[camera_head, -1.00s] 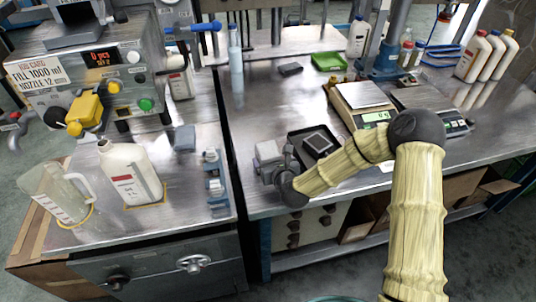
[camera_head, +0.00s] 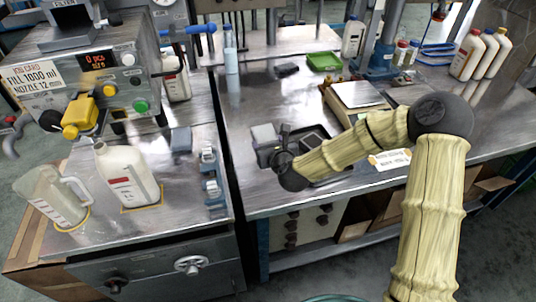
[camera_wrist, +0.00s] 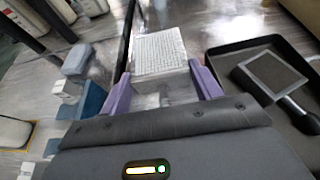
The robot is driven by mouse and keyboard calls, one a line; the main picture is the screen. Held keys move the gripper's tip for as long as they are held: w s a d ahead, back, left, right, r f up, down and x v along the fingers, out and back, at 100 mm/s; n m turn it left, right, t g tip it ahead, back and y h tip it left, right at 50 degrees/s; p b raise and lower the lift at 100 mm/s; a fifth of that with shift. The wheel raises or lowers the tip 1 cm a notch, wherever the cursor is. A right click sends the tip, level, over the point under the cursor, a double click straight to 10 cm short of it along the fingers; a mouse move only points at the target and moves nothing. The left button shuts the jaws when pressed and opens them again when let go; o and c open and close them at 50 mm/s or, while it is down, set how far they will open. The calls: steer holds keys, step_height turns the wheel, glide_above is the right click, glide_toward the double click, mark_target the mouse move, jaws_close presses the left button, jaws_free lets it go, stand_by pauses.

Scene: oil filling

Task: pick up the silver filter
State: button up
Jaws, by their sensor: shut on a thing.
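The silver filter is a block with a fine white-grey mesh face (camera_wrist: 161,50). In the wrist view it sits between the two purple fingers of my gripper (camera_wrist: 163,88), which is shut on it. In the head view the filter shows as a light grey block (camera_head: 263,134) at the end of my arm, near the left end of the middle bench. My dark gripper (camera_head: 283,150) shows just right of and below it. The filter's lower part is hidden, and the exact gap beneath it cannot be told.
A black tray (camera_wrist: 228,50) holding a dark square-framed piece (camera_wrist: 273,73) lies right of my gripper. A scale (camera_head: 358,95) and a green tray (camera_head: 323,61) stand farther back. A white jug (camera_head: 126,175) and small blue-grey fittings (camera_head: 211,175) are on the left bench.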

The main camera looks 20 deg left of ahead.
step_height(320, 180, up, 2)
steer(key=shift+r, duration=0.25)
stand_by(0.4)
